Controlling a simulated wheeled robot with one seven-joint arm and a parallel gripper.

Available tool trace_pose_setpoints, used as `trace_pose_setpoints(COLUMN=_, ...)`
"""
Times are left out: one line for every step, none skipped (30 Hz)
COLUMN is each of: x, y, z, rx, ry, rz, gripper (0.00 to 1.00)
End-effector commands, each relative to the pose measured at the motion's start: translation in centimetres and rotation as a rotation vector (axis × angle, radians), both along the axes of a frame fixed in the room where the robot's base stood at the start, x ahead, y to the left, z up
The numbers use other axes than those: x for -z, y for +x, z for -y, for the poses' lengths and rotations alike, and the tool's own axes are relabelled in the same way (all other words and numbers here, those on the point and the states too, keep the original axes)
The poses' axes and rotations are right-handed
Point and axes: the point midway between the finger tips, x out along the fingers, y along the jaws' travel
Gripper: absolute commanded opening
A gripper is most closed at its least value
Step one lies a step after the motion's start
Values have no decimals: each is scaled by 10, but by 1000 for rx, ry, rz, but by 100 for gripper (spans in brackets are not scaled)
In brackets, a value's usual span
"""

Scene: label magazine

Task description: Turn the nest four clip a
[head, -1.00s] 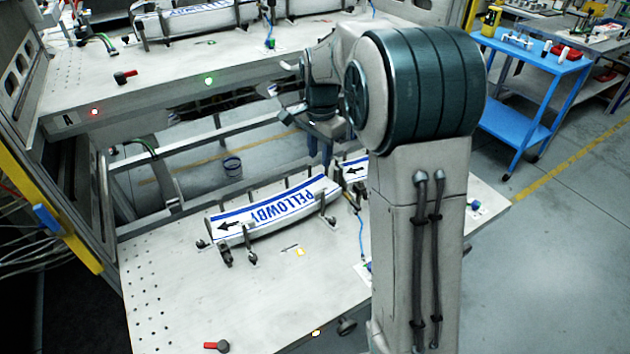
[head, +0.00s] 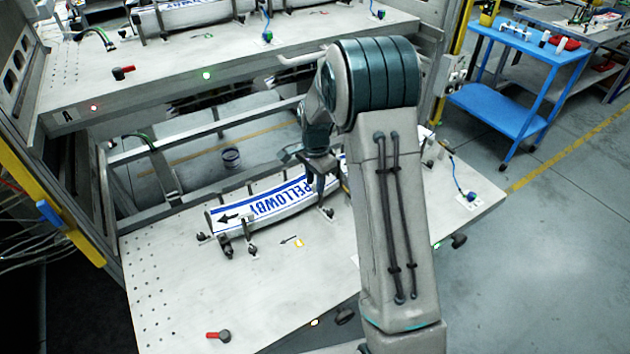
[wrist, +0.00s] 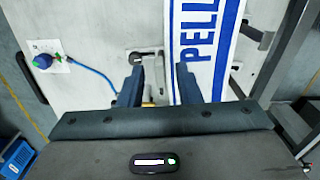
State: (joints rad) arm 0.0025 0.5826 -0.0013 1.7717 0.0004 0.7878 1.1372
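The nest holds a curved stack of white labels with blue PELLOWBY print (head: 265,205), which also shows in the wrist view (wrist: 203,45). Dark clips stand along its front edge: one at the left end (head: 226,250), one beside it (head: 252,249), and one under my gripper (head: 327,212). In the wrist view a grey clip with a dark end (wrist: 146,58) lies just beyond my fingertips, beside the labels. My gripper (wrist: 159,72) is open, fingers apart, pointing down at the stack's front edge; it also shows in the head view (head: 322,190). I cannot tell which clip is a.
A blue-green fitting with a blue cable (wrist: 45,61) sits on the plate. Thin posts stand behind the stack. A red-handled knob (head: 219,336) lies at the front edge. The upper shelf (head: 150,85) overhangs behind. The left of the plate is clear.

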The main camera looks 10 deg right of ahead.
Motion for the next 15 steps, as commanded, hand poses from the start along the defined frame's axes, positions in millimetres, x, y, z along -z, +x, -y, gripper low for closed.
trace_pose_setpoints(x=4, y=0, z=0, rx=0, ry=0, rz=-1, gripper=31)
trace_pose_setpoints(x=6, y=0, z=0, rx=0, ry=0, rz=-1, gripper=31)
trace_pose_setpoints(x=8, y=-1, z=0, rx=0, ry=0, rz=-1, gripper=31)
trace_pose_setpoints(x=9, y=-1, z=0, rx=0, ry=0, rz=-1, gripper=31)
trace_pose_setpoints(x=9, y=0, z=0, rx=0, ry=0, rz=-1, gripper=31)
trace_pose_setpoints(x=10, y=0, z=0, rx=0, ry=0, rz=0, gripper=31)
trace_pose_setpoints(x=10, y=0, z=0, rx=0, ry=0, rz=0, gripper=31)
trace_pose_setpoints(x=10, y=0, z=0, rx=0, ry=0, rz=0, gripper=31)
trace_pose_setpoints(x=10, y=0, z=0, rx=0, ry=0, rz=0, gripper=31)
trace_pose_setpoints(x=10, y=0, z=0, rx=0, ry=0, rz=0, gripper=31)
trace_pose_setpoints(x=10, y=0, z=0, rx=0, ry=0, rz=0, gripper=31)
trace_pose_setpoints(x=10, y=0, z=0, rx=0, ry=0, rz=0, gripper=31)
trace_pose_setpoints(x=10, y=0, z=0, rx=0, ry=0, rz=0, gripper=25)
trace_pose_setpoints(x=10, y=0, z=0, rx=0, ry=0, rz=0, gripper=17)
trace_pose_setpoints(x=10, y=0, z=0, rx=0, ry=0, rz=0, gripper=6)
